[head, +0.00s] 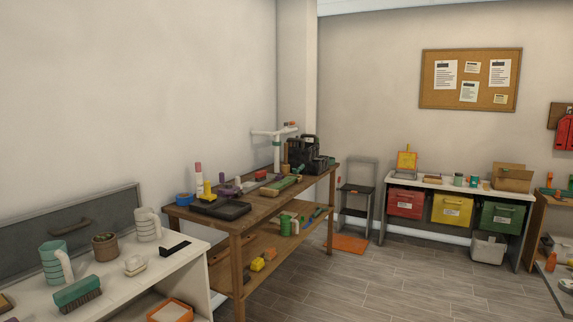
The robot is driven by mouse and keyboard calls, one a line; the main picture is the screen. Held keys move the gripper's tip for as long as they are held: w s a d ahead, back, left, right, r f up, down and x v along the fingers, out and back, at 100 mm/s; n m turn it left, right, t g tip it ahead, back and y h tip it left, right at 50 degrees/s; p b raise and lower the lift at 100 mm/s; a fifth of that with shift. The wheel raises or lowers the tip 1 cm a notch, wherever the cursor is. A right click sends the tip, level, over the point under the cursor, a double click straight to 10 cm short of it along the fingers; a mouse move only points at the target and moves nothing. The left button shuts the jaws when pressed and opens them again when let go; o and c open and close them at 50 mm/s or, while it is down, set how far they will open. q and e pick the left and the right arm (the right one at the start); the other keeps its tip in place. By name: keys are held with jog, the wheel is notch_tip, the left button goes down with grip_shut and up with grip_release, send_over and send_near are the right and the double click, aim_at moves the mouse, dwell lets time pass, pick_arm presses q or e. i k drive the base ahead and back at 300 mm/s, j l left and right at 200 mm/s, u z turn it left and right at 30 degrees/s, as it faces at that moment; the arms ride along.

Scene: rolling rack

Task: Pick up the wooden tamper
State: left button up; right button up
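I cannot clearly make out a wooden tamper in the head view. The wooden workbench (180,211) in the middle holds many small items. They include a purple object (230,188), a yellow upright object (207,189) and a thin brown upright piece (286,152) near the back, all too small to identify surely. Neither of my grippers is in view.
A step stool (357,205) stands beyond the workbench. Colored bins (452,209) sit under a far counter. The floor (350,285) at centre right is clear.

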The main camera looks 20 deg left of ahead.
aim_at(285, 167)
jog(key=i+l, duration=0.1)
jog(key=i, duration=3)
jog(key=i+u, duration=0.45)
jog(key=i+l+u, duration=0.25)
jog(key=u, duration=0.15)
jog(key=i+l+u, duration=0.85)
